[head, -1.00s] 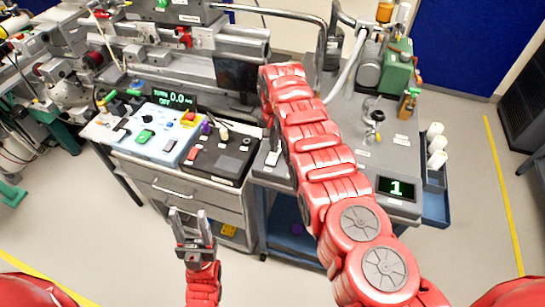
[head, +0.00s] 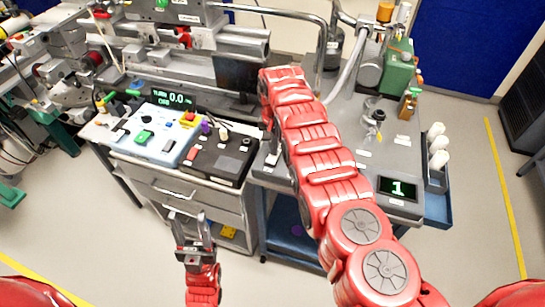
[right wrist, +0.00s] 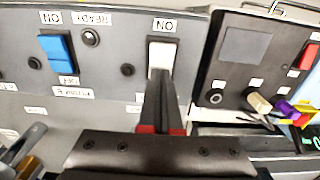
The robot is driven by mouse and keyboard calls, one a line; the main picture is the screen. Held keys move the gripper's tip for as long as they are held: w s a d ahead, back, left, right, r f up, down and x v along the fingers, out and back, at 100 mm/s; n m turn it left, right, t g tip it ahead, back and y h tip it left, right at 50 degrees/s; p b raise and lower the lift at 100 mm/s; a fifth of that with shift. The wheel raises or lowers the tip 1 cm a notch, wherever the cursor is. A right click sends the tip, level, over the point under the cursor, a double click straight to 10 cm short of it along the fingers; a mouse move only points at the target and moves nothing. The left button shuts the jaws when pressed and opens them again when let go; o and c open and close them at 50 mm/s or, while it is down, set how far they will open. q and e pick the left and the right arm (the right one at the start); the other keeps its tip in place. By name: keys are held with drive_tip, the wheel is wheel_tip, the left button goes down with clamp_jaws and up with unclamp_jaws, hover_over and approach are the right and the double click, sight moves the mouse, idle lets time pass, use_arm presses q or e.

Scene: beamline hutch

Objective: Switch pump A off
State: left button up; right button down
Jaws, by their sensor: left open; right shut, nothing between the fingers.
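A white rocker switch (right wrist: 161,54) sits on a grey panel under an upside-down ON label in the right wrist view. My right gripper (right wrist: 158,84) is shut and empty, its fingertips at the rocker's lower edge; I cannot tell whether they touch. The rocker's lower end is hidden by the fingers. A blue rocker (right wrist: 57,54) is on the same panel to the left. I cannot read which switch is pump A's. In the head view my right arm hides its gripper over the cart (head: 395,148). My left gripper (head: 188,216) is open and empty before the drawers.
A green pump (head: 398,72) stands at the cart's back, and a display (head: 397,188) shows 1 at its front. Left are a blue control box (head: 152,136) and a black box (head: 218,157), close to my right arm. Floor in front is clear.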

drive_tip(key=shift+r+p, duration=2.2)
drive_tip(key=shift+r, duration=0.3)
wheel_tip(320, 180, up, 2)
drive_tip(key=shift+r+p, duration=0.1)
drive_tip(key=shift+p, duration=0.55)
drive_tip(key=shift+s, duration=0.1)
